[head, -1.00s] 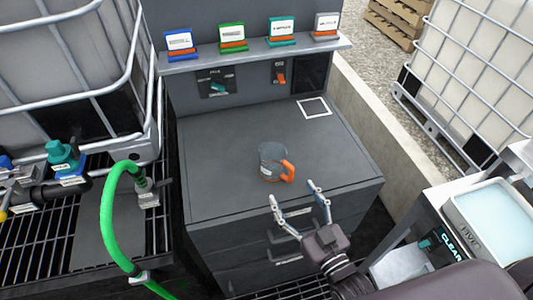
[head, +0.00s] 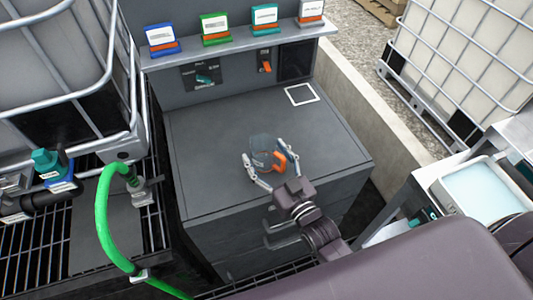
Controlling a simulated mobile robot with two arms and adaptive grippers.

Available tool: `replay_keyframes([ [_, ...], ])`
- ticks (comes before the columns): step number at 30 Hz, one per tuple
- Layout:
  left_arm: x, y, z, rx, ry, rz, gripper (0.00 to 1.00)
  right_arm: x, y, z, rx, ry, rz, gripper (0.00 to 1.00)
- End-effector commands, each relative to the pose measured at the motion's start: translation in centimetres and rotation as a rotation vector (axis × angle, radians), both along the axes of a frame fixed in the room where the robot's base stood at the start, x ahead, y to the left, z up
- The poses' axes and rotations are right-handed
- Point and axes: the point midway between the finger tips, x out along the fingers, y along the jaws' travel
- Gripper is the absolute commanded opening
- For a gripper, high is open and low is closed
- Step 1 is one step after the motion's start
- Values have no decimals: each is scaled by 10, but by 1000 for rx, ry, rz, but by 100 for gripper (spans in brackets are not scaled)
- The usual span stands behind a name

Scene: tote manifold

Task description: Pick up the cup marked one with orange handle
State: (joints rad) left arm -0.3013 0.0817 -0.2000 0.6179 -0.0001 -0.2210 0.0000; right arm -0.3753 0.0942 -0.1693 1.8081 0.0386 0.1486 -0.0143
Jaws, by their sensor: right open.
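A grey, see-through cup (head: 263,150) with an orange handle (head: 280,161) stands upright on the dark cabinet top (head: 220,125). Its marking is too small to read. My right gripper (head: 265,165) is open, with one finger to the left of the cup and the other to the right near the handle. I cannot tell whether the fingers touch the cup. My left gripper is not in view.
A shelf (head: 235,42) behind holds several coloured cards on stands. A white square outline (head: 301,94) marks the cabinet top's back right. A green hose (head: 102,215) curves at left beside a caged tank (head: 60,70). A pale blue tray (head: 485,190) stands at right.

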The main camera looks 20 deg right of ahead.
Motion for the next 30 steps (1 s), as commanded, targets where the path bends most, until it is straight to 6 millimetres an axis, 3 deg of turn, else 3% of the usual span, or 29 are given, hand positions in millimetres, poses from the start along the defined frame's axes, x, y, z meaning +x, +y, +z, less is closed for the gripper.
replay_keyframes([
  [3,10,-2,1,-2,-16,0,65,3,1,-1,1,1,0,69],
  [8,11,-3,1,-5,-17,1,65,2,1,-1,1,1,0,68],
  [20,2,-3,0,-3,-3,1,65,2,0,0,1,0,0,24],
  [30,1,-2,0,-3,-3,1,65,2,0,3,1,-2,0,24],
])
